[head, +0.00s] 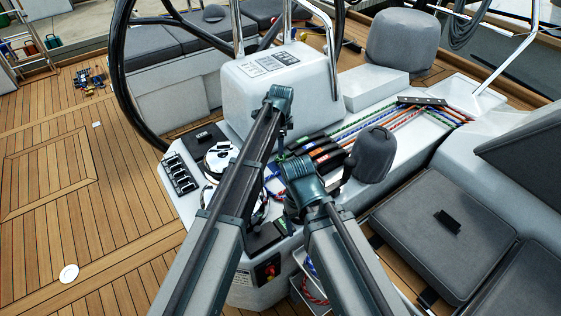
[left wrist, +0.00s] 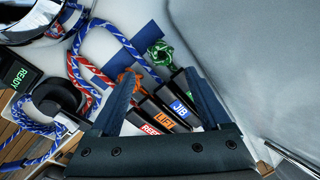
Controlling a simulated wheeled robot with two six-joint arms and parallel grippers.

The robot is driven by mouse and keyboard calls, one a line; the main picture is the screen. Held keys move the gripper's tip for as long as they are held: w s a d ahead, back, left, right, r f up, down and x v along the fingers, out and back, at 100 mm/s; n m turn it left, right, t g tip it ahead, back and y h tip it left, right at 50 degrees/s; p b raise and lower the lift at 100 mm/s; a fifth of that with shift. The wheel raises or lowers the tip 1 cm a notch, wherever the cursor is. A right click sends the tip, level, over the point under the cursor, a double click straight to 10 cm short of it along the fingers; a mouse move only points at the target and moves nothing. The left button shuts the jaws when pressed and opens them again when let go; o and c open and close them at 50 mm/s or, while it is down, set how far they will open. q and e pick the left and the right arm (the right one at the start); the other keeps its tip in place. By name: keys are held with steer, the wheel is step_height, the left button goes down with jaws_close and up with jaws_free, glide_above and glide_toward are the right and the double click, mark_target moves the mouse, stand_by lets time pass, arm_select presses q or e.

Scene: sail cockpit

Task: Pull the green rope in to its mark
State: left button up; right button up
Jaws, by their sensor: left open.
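In the left wrist view, the green rope (left wrist: 160,52) comes out as a knotted loop at the end of a black clutch. My left gripper (left wrist: 160,74) is open above the row of clutches, with the loop just ahead between its fingertips; contact cannot be told. An orange rope end (left wrist: 127,80) lies by the left finger. In the head view, the green rope (head: 356,124) runs from the clutches (head: 322,152) toward the back right. Its mark cannot be made out.
Red and blue ropes lie loose there. The white pedestal (head: 275,85), steering wheel (head: 118,60) and grey covered winch (head: 373,155) stand close around my arms.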

mark_target(280, 157)
arm_select(q)
steer(key=f+b, duration=0.3)
steer(key=w+f+b, duration=0.1)
steer(key=f+b, duration=0.2)
steer(key=f, duration=0.1)
steer(key=w+f+b, duration=0.1)
steer(key=f+b, duration=0.3)
steer(key=shift+w, duration=0.1)
jaws_close()
stand_by(0.3)
